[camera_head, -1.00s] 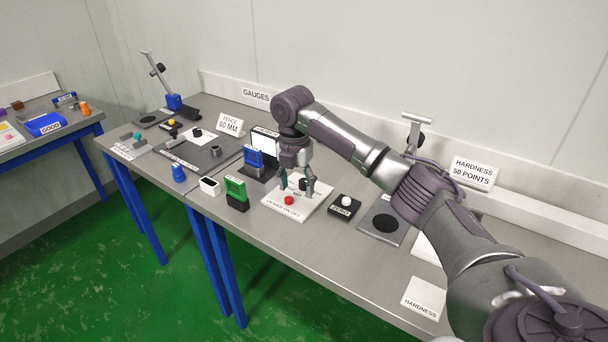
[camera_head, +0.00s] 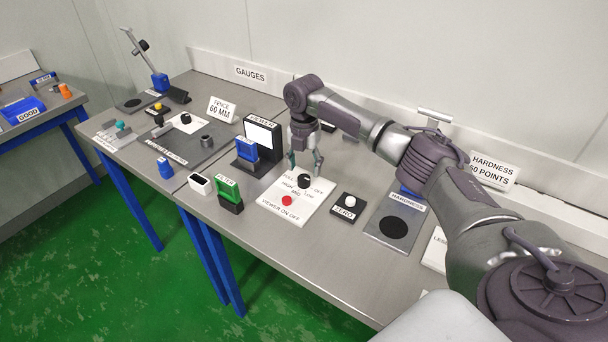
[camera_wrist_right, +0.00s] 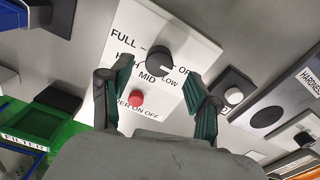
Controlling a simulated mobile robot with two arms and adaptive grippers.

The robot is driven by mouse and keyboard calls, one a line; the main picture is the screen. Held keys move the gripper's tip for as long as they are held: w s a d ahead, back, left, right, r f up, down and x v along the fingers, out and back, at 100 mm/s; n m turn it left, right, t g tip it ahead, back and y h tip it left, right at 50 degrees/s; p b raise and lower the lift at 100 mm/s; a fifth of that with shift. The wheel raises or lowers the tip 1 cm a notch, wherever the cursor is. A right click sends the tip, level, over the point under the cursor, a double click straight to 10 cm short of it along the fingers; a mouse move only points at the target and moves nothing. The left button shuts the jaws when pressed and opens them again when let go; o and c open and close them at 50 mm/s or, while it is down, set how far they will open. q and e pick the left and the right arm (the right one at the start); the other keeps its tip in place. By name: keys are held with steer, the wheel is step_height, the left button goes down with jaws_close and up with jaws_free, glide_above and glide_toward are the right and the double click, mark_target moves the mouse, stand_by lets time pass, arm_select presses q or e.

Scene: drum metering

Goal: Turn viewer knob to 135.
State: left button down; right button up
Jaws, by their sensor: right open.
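The viewer knob (camera_head: 305,181) is a black round dial on a white panel (camera_head: 275,213) marked FULL, HIGH, MID, LOW and OFF. In the right wrist view the knob (camera_wrist_right: 158,61) has a light pointer line on its lower right side, toward the OFF and LOW marks. A red button (camera_head: 287,200) sits on the panel near the VIEWER ON OFF label. My right gripper (camera_head: 305,170) is open and empty, above and just behind the knob. In the right wrist view its fingers (camera_wrist_right: 158,98) are spread, with the knob beyond the gap between them. My left gripper does not show.
The lit viewer (camera_head: 262,135) and a blue block (camera_head: 246,150) stand left of the panel. A green filter piece (camera_head: 229,191) is at front left. The ZERO button box (camera_head: 347,208) and hardness plate (camera_head: 398,226) lie to the right. The front table edge is clear.

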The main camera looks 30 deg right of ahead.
mark_target(304, 177)
step_height(304, 177, down, 4)
steer(key=shift+a+r, duration=0.1)
steer(key=shift+r, duration=0.15)
steer(key=shift+f, duration=0.45)
steer(key=c, duration=0.6)
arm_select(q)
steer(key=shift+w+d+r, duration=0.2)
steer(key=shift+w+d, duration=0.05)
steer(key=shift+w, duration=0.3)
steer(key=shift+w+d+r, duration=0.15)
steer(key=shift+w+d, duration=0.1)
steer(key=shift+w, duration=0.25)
arm_select(e)
steer(key=shift+r, duration=0.1)
steer(key=c, duration=0.5)
